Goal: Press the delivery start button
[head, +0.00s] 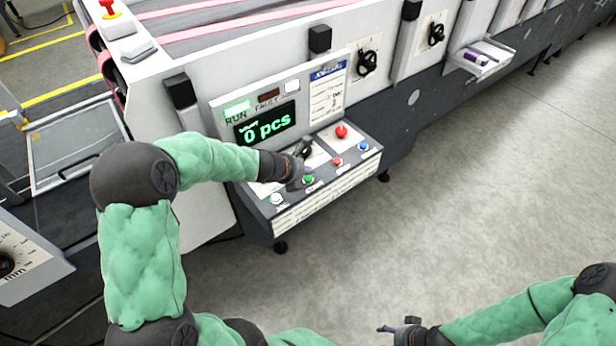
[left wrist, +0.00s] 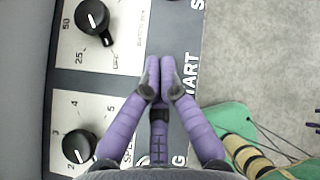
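The control panel (head: 325,200) has a sloping face with a row of buttons. A green button (head: 308,180) sits near its front edge, right beside the tip of my left gripper (head: 297,184). In the left wrist view the purple fingers of my left gripper (left wrist: 160,72) are together and empty, pointing at the panel beside the printed word START (left wrist: 190,88). The fingers hide the button there, and I cannot tell whether they touch it. My right gripper (head: 390,328) is low at the bottom, away from the panel; its finger opening is unclear.
Near the green button are a white button (head: 277,199), a small red button (head: 337,161), a blue button (head: 363,146) and a red mushroom button (head: 341,131). Black knobs (left wrist: 92,16) lie left of the fingers. The display (head: 267,127) reads 0 pcs; RUN glows green. Floor at right is clear.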

